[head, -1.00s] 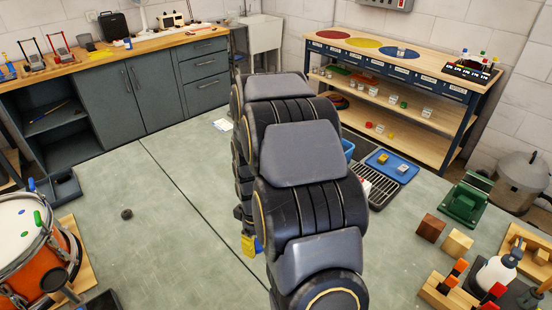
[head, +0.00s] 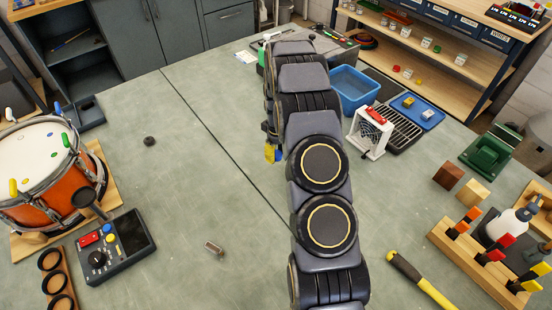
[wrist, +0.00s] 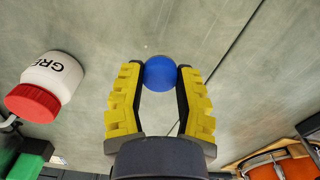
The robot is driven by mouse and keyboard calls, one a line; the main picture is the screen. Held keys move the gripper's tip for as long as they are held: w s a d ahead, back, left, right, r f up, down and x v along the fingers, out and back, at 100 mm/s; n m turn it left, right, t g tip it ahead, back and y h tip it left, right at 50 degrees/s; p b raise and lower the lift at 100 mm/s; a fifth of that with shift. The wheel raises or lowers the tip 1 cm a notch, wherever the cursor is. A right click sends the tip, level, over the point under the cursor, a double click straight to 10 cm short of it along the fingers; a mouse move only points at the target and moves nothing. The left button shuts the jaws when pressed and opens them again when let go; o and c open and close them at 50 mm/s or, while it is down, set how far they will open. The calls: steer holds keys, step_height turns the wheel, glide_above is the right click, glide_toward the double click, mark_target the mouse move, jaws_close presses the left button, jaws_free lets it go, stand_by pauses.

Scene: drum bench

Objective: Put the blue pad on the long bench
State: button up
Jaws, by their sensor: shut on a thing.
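My gripper (wrist: 160,82) is shut on the blue pad (wrist: 161,73), which shows as a round blue shape between the yellow fingertips in the wrist view. In the head view my gripper (head: 271,152) is small, left of my arm, with a bit of blue beside it. A grey-green surface lies under it. A long blue-framed bench with wooden shelves (head: 450,62) stands at the back right. I cannot tell which is the long bench.
An orange drum (head: 40,175) and a dark control box (head: 115,247) stand at the left. A blue bin (head: 354,88), a white fan box (head: 370,132) and a hammer (head: 422,280) lie right of my arm. A red-lidded white jar (wrist: 45,88) is near my gripper.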

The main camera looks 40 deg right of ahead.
mark_target(276, 164)
steer(key=shift+w+d+f, duration=0.25)
steer(key=shift+w+f, duration=0.2)
steer(key=shift+f, duration=1.8)
steer(key=shift+f, duration=0.1)
steer(key=o, duration=0.9)
